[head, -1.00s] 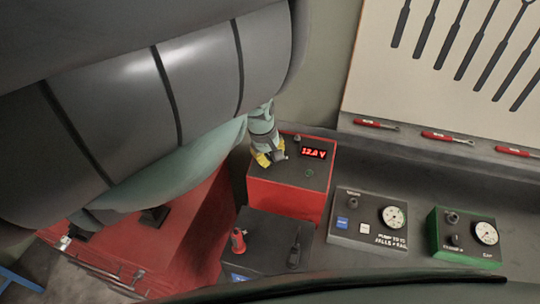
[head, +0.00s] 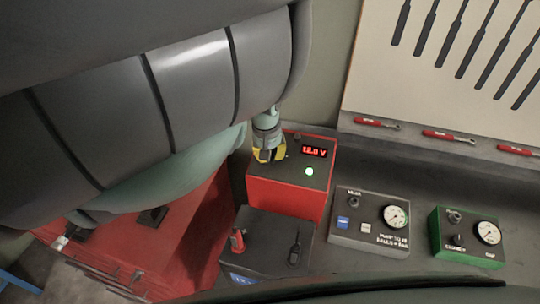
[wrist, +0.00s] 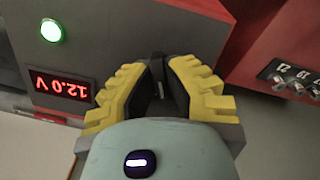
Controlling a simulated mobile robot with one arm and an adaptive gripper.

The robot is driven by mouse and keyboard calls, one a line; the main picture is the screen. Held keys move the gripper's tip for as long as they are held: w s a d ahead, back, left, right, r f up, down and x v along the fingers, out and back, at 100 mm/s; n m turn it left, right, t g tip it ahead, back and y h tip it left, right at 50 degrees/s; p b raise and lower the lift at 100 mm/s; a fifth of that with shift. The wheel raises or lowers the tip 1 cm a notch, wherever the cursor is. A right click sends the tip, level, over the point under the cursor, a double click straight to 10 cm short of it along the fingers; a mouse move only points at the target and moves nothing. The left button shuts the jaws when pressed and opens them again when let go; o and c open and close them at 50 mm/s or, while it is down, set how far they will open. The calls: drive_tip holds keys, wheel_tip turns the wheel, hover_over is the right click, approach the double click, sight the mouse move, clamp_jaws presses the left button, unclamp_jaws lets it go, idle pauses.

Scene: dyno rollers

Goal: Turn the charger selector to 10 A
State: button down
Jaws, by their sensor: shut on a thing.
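The charger (head: 290,195) is a red box with a dark top on the bench. Its red display (head: 314,152) reads 12.0 V, and it shows upside down in the wrist view (wrist: 60,87). A lamp (head: 309,171) on its top is lit, and glows green in the wrist view (wrist: 51,30). My gripper (head: 268,154), with yellow-edged fingers, is at the far left of the charger top. In the wrist view my gripper (wrist: 160,85) is shut on a dark selector knob (wrist: 158,65). The fingers hide most of the knob and its scale; I cannot read its setting.
A dark battery (head: 265,245) with a red and a black terminal stands in front of the charger. A grey gauge box (head: 350,232) and a green gauge box (head: 460,255) stand to the right. A red cabinet (head: 165,240) is at the left.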

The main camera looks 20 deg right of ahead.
drive_tip(key=m, duration=0.3)
drive_tip(key=shift+d+m+y+b, duration=0.1)
drive_tip(key=shift+m+y+b, duration=0.2)
drive_tip(key=shift+b, duration=0.05)
drive_tip(key=m, duration=0.3)
drive_tip(key=shift+m+t, duration=0.3)
drive_tip(key=m, duration=0.3)
drive_tip(key=shift+s+d+m+t+y, duration=0.1)
drive_tip(key=shift+m+t+y, duration=0.2)
drive_tip(key=shift+s+m, duration=0.1)
drive_tip(key=shift+m, duration=1.5)
drive_tip(key=shift+t, duration=0.3)
drive_tip(key=c, duration=1)
unclamp_jaws()
